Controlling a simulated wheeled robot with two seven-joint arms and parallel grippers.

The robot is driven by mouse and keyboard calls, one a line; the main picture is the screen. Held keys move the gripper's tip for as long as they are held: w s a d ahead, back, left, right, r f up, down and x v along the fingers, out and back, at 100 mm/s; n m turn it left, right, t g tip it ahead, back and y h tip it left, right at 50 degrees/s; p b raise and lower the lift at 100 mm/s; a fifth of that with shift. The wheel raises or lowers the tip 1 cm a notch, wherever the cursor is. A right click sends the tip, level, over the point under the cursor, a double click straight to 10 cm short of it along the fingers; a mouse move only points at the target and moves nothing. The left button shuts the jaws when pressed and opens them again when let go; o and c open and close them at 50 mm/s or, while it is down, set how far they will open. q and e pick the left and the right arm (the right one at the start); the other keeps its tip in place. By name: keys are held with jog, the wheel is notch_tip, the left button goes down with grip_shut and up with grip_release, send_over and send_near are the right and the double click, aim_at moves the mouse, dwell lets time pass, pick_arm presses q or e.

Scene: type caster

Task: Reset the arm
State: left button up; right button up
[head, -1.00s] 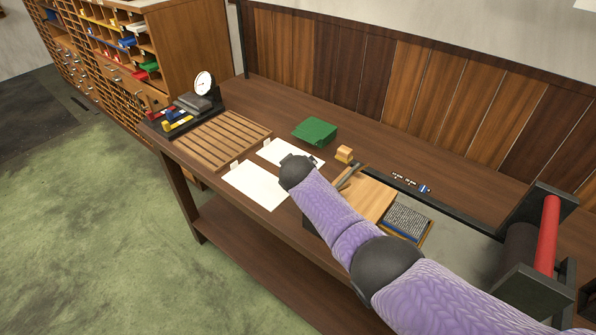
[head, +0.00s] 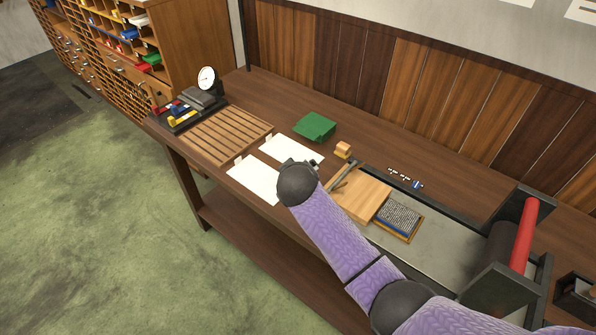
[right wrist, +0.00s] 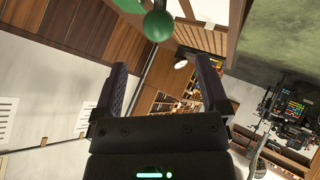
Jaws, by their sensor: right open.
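My right arm (head: 340,235), purple with dark joints, reaches in from the lower right in the head view, over the front of the workbench (head: 290,90). Its dark end covers part of the white sheets and hides most of the right gripper. In the right wrist view the right gripper (right wrist: 165,85) is open, its two dark fingers wide apart with nothing between them. My left gripper is not in view.
On the bench are a slatted rack (head: 225,135), white sheets (head: 253,180), a green stack (head: 314,126), a wooden board (head: 362,195), a framed type block (head: 399,218) and a press with a red roller (head: 523,235). A green ball (right wrist: 158,25) shows in the wrist view.

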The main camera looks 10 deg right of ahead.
jog(key=s+d+f+m+g+y, duration=0.1)
jog(key=s+g, duration=0.1)
jog(key=s, duration=0.8)
jog(key=s+d+f+m+g+y, duration=0.1)
jog(key=s+d+g, duration=0.1)
jog(key=s, duration=0.8)
jog(key=s+d+f+m+g, duration=0.1)
jog(key=s+g, duration=0.1)
jog(key=s, duration=0.9)
notch_tip(320, 180, down, 26)
jog(key=s+g+b, duration=0.1)
jog(key=b, duration=0.6)
pick_arm(q)
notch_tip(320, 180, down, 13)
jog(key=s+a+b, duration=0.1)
jog(key=b, duration=0.5)
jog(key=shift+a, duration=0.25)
pick_arm(e)
jog(key=s+d+f+g, duration=0.1)
jog(key=s+d+f, duration=0.2)
jog(key=s+f, duration=1.1)
notch_tip(320, 180, down, 2)
jog(key=shift+f+g, duration=0.1)
jog(key=shift+g, duration=0.2)
